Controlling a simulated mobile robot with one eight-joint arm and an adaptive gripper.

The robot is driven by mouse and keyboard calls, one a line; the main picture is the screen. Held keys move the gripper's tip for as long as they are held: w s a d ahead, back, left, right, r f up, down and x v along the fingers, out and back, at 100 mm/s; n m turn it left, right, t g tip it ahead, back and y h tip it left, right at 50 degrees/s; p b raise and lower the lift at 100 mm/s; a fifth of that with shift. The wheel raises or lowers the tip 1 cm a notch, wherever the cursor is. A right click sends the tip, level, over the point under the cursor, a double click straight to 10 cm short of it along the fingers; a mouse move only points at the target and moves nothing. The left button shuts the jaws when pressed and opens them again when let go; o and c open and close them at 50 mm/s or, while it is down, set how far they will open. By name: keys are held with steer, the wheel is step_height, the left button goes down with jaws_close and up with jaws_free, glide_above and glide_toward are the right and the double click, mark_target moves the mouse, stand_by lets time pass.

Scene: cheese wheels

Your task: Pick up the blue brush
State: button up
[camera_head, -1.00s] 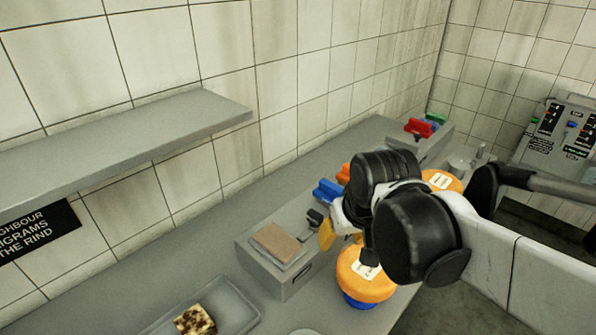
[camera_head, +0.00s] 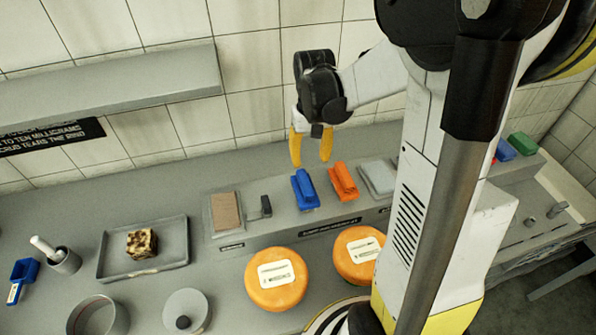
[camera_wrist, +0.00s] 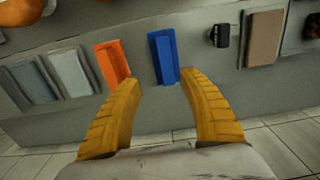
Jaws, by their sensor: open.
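The blue brush (camera_head: 305,190) lies on the raised grey ledge at the back of the counter, just left of an orange brush (camera_head: 343,181). My gripper (camera_head: 311,164) is open and empty, its yellow fingers pointing down above and slightly behind the blue brush. In the wrist view the blue brush (camera_wrist: 163,58) lies ahead of the gap between my open fingers (camera_wrist: 165,88), apart from both. The orange brush (camera_wrist: 112,63) is close to the tip of the left finger in that view.
A small black item (camera_head: 265,207) and a brown pad (camera_head: 226,213) lie left of the brush. Grey pads (camera_head: 378,178) lie right of the orange one. Two orange cheese wheels (camera_head: 276,281) stand in front. The tiled wall and a shelf (camera_head: 110,88) are behind.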

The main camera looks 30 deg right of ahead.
glide_above(305, 182)
steer(key=f, duration=0.3)
steer(key=f+b, duration=0.1)
steer(key=shift+d+f, duration=0.2)
steer(key=shift+d, duration=0.1)
steer(key=f, duration=0.4)
steer(key=f+b, duration=0.1)
steer(key=f, duration=0.1)
steer(key=shift+w+a, duration=0.1)
steer(key=shift+a, duration=0.15)
jaws_close()
